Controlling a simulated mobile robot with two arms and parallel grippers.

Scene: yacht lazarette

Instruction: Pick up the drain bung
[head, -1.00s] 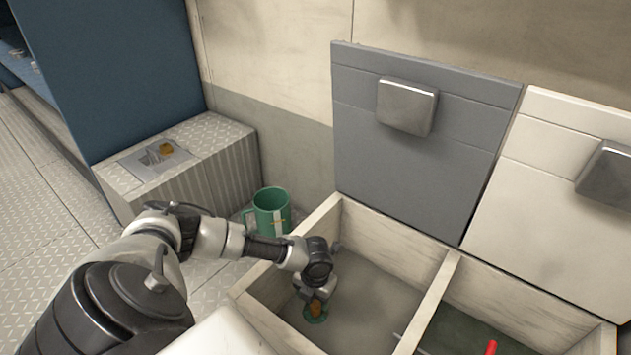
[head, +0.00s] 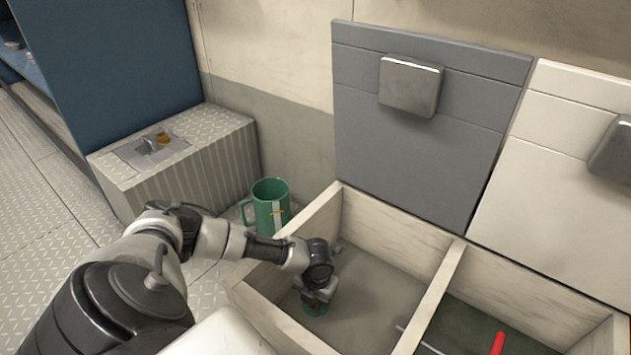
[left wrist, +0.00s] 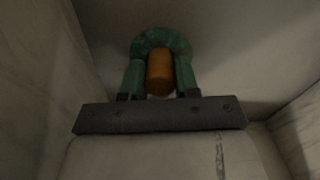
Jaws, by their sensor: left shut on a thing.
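The drain bung has an orange-brown cylindrical grip and a round green flange (left wrist: 160,45). It sits inside the left compartment of the open wooden locker (head: 372,277). My left gripper (head: 316,300) reaches down into that compartment. In the left wrist view, the gripper's two green fingers (left wrist: 159,76) are shut on the orange grip, one on each side. In the head view the gripper covers most of the bung, and only a bit of green shows beneath it. I cannot tell whether the bung touches the floor. My right gripper is not in view.
A green mug (head: 270,205) stands on the floor outside the locker. A divider (head: 432,300) separates the right compartment, where a red-handled thing (head: 497,343) lies. Grey and cream lids stand open behind. A ridged metal step (head: 190,160) is at the left.

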